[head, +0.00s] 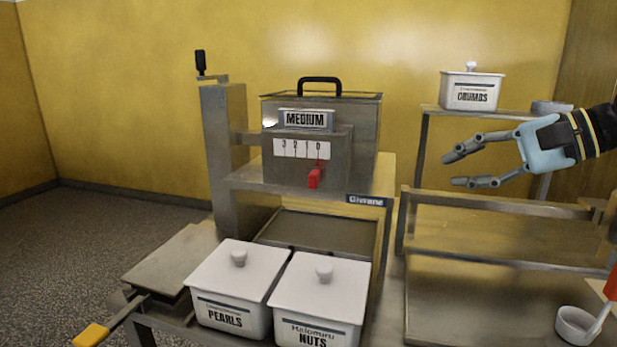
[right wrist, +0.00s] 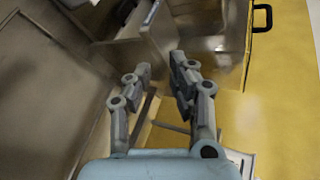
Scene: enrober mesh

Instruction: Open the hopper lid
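The hopper is a grey metal box (head: 365,125) on top of the machine, with a "MEDIUM" plate on its front. Its flat lid (head: 280,96) lies closed on top. A black arched handle (head: 319,79) stands on the lid; a black handle also shows at the top right of the right wrist view (right wrist: 262,18). My right gripper (head: 458,170) is right of the hopper, well apart from it, with its fingers pointing left. Its fingers are apart with nothing between them, as the right wrist view (right wrist: 160,70) also shows. My left gripper is not in view.
A white "CRUMBS" box (head: 472,89) stands on a raised shelf behind my right gripper. White "PEARLS" (head: 232,285) and "NUTS" (head: 320,295) boxes stand in front of the machine. A red lever (head: 314,178) sticks out below the number scale. Open space lies between hopper and gripper.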

